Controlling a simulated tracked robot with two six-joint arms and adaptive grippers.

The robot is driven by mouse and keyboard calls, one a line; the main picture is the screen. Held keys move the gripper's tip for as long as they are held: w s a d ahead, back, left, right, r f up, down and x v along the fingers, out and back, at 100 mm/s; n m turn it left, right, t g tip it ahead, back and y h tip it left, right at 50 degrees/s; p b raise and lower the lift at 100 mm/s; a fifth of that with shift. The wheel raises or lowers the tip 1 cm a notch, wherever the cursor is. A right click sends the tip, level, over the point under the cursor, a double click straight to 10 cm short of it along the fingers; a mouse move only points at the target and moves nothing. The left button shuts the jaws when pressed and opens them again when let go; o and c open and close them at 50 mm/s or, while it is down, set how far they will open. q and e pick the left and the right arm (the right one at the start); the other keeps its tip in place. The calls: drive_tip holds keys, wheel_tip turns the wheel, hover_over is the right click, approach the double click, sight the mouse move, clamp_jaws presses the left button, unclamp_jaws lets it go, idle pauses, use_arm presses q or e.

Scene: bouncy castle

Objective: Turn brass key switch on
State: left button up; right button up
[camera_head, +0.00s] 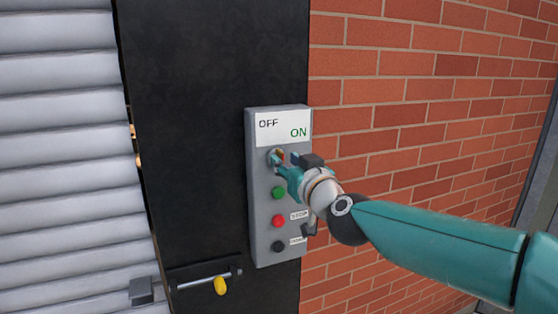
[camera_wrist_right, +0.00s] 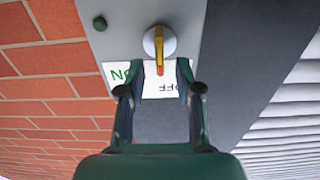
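A grey control box (camera_head: 262,190) is mounted on a black post, with a white label (camera_head: 283,128) reading OFF at left and ON at lower right. Below the label is the key switch (camera_head: 276,154), partly hidden by my right gripper (camera_head: 279,164). In the right wrist view, which shows the label upside down, the brass key (camera_wrist_right: 160,47) stands out from a round silver plate. My right gripper (camera_wrist_right: 160,72) is open there, with one finger on each side of the key's end and gaps visible. My left gripper is out of view.
Below the key switch are green (camera_head: 278,193), red (camera_head: 278,221) and black (camera_head: 278,247) buttons. A bolt latch with a yellow tag (camera_head: 220,286) is at lower left. A grey shutter (camera_head: 60,150) lies left, a brick wall (camera_head: 420,100) right.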

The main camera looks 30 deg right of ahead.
sight(283, 159)
drive_tip(key=shift+x, duration=1.9)
clamp_jaws()
